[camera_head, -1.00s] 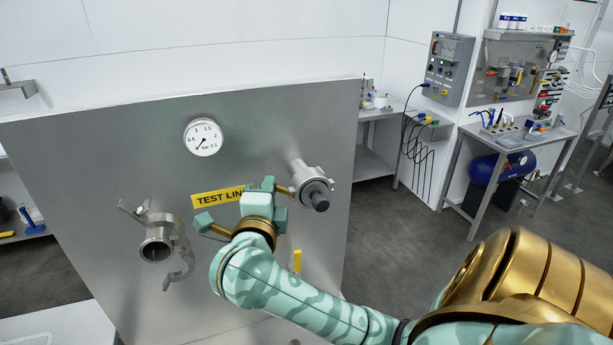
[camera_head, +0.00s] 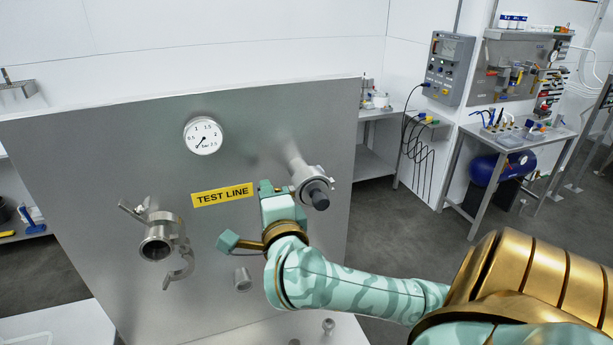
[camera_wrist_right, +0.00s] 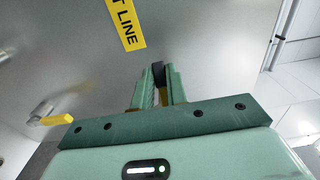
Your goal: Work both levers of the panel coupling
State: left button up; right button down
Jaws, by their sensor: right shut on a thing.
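The panel coupling (camera_head: 305,174) is a grey metal collar on a pipe stub at the right of the steel panel, with a dark round end (camera_head: 320,201) facing out. My right gripper (camera_head: 268,188) is just left of the coupling, its fingers toward the panel. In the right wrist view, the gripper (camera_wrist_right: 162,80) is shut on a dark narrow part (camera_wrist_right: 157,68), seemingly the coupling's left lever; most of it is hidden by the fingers. A small metal tab at the collar's right side may be the other lever. My left gripper is out of view.
The steel panel (camera_head: 120,110) carries a gauge (camera_head: 203,136), a yellow TEST LINE label (camera_head: 222,195), an open pipe port (camera_head: 156,243) with a hanging clamp (camera_head: 180,268), and a small stub (camera_head: 243,279). A yellow handle (camera_wrist_right: 55,120) shows in the wrist view.

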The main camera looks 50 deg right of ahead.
jog(key=shift+s+f+n, duration=0.1)
jog(key=shift+f+n, duration=0.05)
jog(key=shift+n, duration=0.15)
jog(key=y, duration=0.1)
jog(key=n+t+y, duration=0.1)
jog(key=y+p, duration=0.1)
jog(key=shift+s+a+n+t, duration=0.25)
jog(key=shift+s+n+t, duration=0.05)
jog(key=shift+s+n, duration=0.1)
